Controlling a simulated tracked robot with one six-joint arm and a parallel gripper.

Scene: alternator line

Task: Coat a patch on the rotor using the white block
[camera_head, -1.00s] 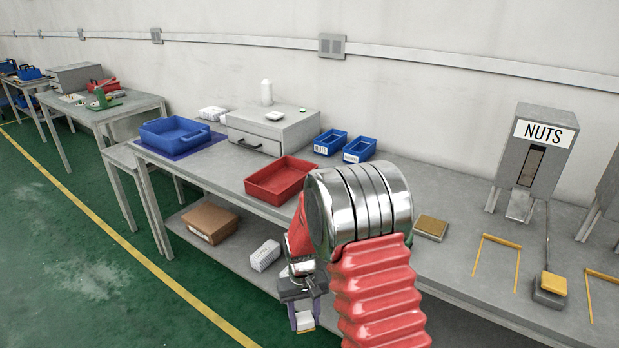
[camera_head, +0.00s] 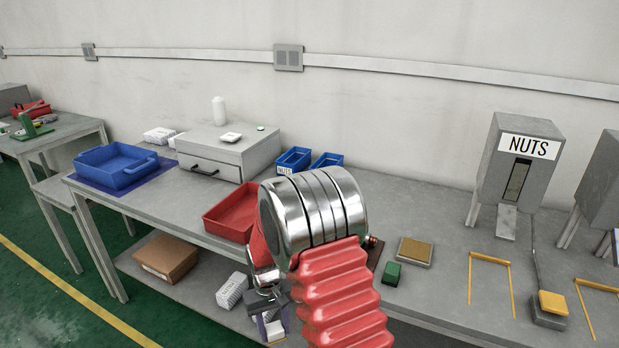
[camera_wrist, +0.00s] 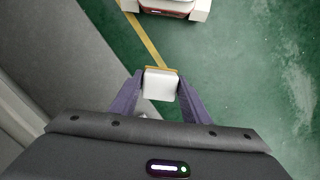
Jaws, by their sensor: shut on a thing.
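My gripper (camera_wrist: 159,76) is shut on the white block (camera_wrist: 160,86), with purple fingers on either side of it. The block has a thin yellow layer along its far end. In the head view my gripper (camera_head: 272,324) hangs low in front of the bench's front edge, and the white block (camera_head: 274,329) shows small at its tip. A small coppery part (camera_head: 374,243), possibly the rotor, shows on the bench just right of my arm. My arm hides most of it, so I cannot tell for sure. No patch can be made out on it.
A tan-topped pad (camera_head: 415,251) and a green block (camera_head: 391,273) lie on the bench right of my arm. A red tray (camera_head: 214,222), blue bin (camera_head: 110,178) and drawer box (camera_head: 225,165) stand left. A nut dispenser (camera_head: 515,185) stands right. The floor in front is clear.

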